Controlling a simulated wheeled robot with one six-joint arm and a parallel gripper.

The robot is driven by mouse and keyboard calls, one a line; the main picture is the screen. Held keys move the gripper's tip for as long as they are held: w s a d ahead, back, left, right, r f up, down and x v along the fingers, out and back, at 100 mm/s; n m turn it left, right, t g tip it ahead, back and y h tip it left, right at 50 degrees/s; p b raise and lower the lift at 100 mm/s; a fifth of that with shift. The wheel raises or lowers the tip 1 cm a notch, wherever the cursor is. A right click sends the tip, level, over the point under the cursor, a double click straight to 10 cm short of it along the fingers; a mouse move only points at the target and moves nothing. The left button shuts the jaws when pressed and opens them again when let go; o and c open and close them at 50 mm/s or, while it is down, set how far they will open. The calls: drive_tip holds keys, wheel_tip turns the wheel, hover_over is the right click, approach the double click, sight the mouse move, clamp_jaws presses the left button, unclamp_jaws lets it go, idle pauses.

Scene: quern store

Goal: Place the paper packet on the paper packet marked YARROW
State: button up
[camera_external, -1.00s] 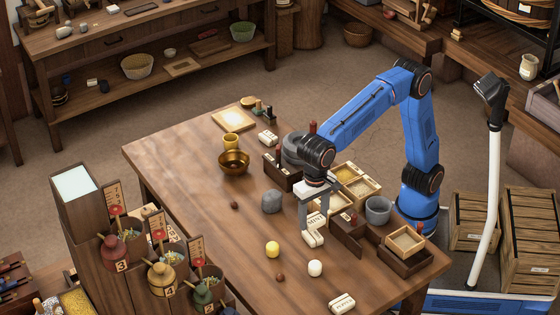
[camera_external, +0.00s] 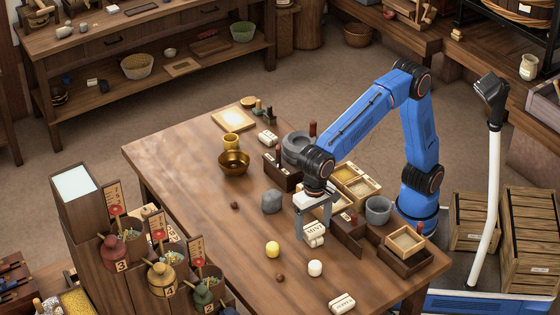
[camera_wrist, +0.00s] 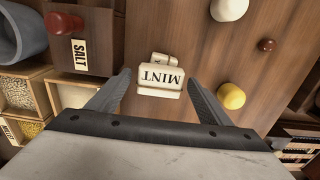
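A cream paper packet labelled MINT (camera_external: 314,228) lies between the fingers of my gripper (camera_external: 314,226). In the wrist view the MINT packet (camera_wrist: 160,77) sits between both fingertips (camera_wrist: 158,76), with a narrow gap on each side, so the gripper is open around it. The lower packet's label cannot be read, so I see no YARROW marking.
Another packet (camera_external: 342,303) lies at the table's near edge, and one (camera_external: 268,137) farther back. A yellow ball (camera_external: 272,249), a white ball (camera_external: 315,268) and a grey stone (camera_external: 271,201) are close by. Wooden boxes (camera_external: 405,242) stand to the right.

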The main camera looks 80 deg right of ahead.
sight(313, 227)
wheel_tip(313, 227, up, 12)
drive_tip(key=shift+r, duration=0.15)
idle(0.6)
drive_tip(key=w+d+n+t+y, duration=0.15)
drive_tip(key=d+n, duration=0.25)
drive_tip(key=d, duration=3)
drive_tip(key=s+d+f+n+t, duration=0.1)
drive_tip(key=s+d+f+n, duration=0.1)
drive_tip(key=s+d+f, duration=0.6)
drive_tip(key=s+d+f+n+t+h, duration=0.1)
drive_tip(key=s+d+f+n+t, duration=0.1)
drive_tip(key=s+d+f, duration=0.7)
drive_tip(key=d+n, duration=0.1)
drive_tip(key=d, duration=0.5)
drive_tip(key=shift+d, duration=0.3)
